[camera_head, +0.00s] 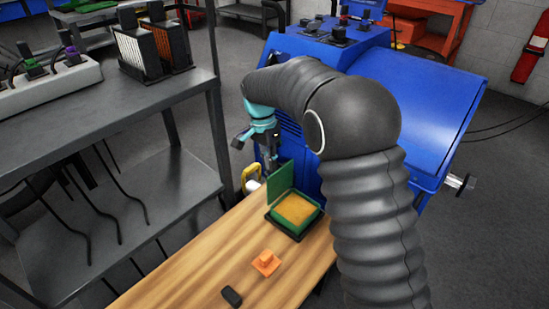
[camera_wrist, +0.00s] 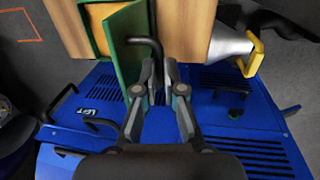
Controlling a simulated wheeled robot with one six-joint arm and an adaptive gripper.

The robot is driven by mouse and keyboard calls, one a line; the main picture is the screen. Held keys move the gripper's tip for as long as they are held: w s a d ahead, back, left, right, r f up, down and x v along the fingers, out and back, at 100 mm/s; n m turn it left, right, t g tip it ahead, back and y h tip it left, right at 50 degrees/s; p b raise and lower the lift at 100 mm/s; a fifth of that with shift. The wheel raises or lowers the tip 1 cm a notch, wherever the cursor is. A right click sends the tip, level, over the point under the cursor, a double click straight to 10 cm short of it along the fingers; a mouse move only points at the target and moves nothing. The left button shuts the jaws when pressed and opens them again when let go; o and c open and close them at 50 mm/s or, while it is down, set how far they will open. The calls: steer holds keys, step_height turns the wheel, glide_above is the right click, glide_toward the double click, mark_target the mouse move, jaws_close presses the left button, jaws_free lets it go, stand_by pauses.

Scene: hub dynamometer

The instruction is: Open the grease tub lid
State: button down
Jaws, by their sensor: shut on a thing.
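The green grease tub (camera_head: 318,222) stands on a dark base on the wooden bench, with tan grease (camera_head: 297,209) showing inside. Its green lid (camera_head: 281,184) stands raised, roughly upright, at the tub's back left edge. In the wrist view the lid (camera_wrist: 128,42) appears nearly edge-on, with a black bent handle (camera_wrist: 146,40) sticking out from it. My gripper (camera_head: 271,163) is just behind the lid. In the wrist view my gripper's fingers (camera_wrist: 159,70) are shut on the end of the handle. The lid partly hides the tub there.
On the wooden bench (camera_head: 196,272) lie an orange block (camera_head: 265,262) and a small black object (camera_head: 231,296). A yellow handle (camera_head: 251,176) is left of the lid. A blue machine (camera_head: 425,90) stands behind, and a grey shelf (camera_head: 110,115) is at left.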

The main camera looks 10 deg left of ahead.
steer(key=shift+a+f, duration=0.2)
steer(key=shift+f, duration=0.05)
stand_by(0.3)
steer(key=c, duration=1.2)
jaws_free()
steer(key=shift+w+d+f, duration=0.1)
steer(key=shift+c, duration=0.2)
steer(key=shift+r, duration=0.2)
step_height(320, 180, up, 12)
steer(key=w+a, duration=0.1)
steer(key=a, duration=0.1)
steer(key=shift+f, duration=0.2)
steer(key=shift+w, duration=0.1)
